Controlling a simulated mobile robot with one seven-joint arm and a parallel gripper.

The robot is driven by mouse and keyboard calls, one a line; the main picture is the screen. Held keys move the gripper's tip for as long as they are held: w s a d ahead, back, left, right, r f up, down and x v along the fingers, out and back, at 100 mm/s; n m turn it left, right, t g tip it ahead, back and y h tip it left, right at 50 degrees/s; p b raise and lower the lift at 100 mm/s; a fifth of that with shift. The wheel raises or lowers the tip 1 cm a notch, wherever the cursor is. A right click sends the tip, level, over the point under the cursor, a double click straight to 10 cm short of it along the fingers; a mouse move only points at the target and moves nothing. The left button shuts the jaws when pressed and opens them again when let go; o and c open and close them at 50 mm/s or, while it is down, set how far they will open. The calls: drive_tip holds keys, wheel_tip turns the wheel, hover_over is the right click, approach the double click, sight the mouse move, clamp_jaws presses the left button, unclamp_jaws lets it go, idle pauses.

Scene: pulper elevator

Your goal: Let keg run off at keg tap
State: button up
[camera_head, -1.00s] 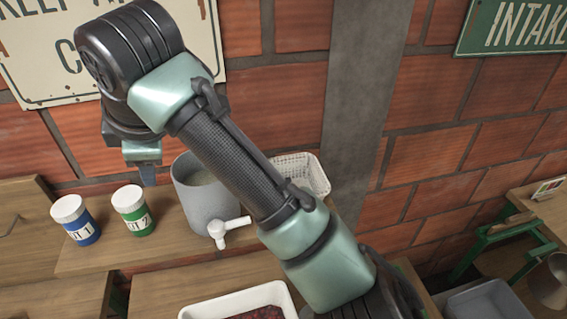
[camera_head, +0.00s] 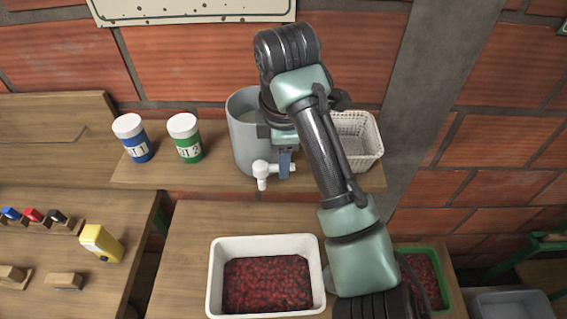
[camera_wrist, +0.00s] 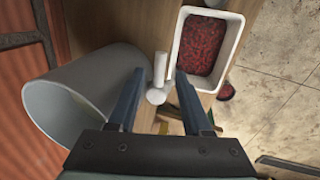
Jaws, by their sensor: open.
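The keg (camera_head: 246,140) is a grey, open-topped cylinder on a wooden shelf. It also shows at the left of the wrist view (camera_wrist: 75,95). Its white keg tap (camera_head: 262,172) sticks out low on the front right side. In the wrist view the tap (camera_wrist: 157,85) lies between and just beyond my fingertips. My gripper (camera_head: 284,165) is open and empty, pointing down beside the keg. In the wrist view my gripper (camera_wrist: 158,78) has its two blue-grey fingers apart, one on each side of the tap. I cannot tell whether either finger touches it.
A white tray (camera_head: 217,268) of red cherries stands on the lower bench, below the tap. Blue (camera_head: 133,138) and green (camera_head: 185,138) jars stand left of the keg. A white basket (camera_head: 360,145) stands right. A green-rimmed tray (camera_head: 440,275) is at lower right.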

drive_tip(key=shift+w+d+f, duration=0.1)
drive_tip(key=shift+w+f, duration=0.05)
drive_tip(key=shift+f, duration=0.7)
clamp_jaws()
idle(0.9)
